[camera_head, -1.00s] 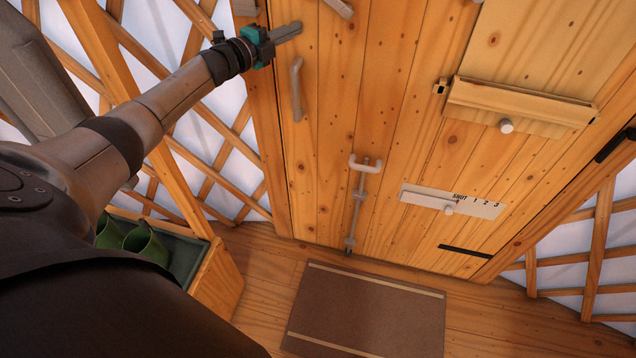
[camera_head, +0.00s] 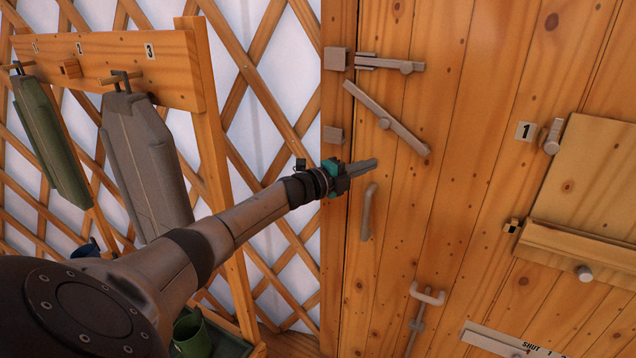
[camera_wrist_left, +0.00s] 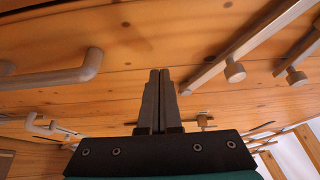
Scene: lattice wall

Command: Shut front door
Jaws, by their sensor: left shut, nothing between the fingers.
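The front door (camera_head: 450,200) is a wooden plank door that fills the right half of the head view. Its left edge meets the wooden frame, and it looks flush with it. A grey pull handle (camera_head: 367,212) is mounted upright near that edge. My left gripper (camera_head: 372,163) is shut and empty, just above the handle and in front of the planks. In the left wrist view its fingers (camera_wrist_left: 156,75) are pressed together, with the handle (camera_wrist_left: 60,78) to their left. Whether the fingertips touch the door cannot be told. My right gripper is not in view.
A tilted latch bar (camera_head: 386,118) and a bolt (camera_head: 390,63) sit above the handle. A drop bolt (camera_head: 420,308) is below, and a hatch with a ledge (camera_head: 580,250) is at right. Grey and green garments (camera_head: 148,160) hang from a peg rack (camera_head: 110,65) at left.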

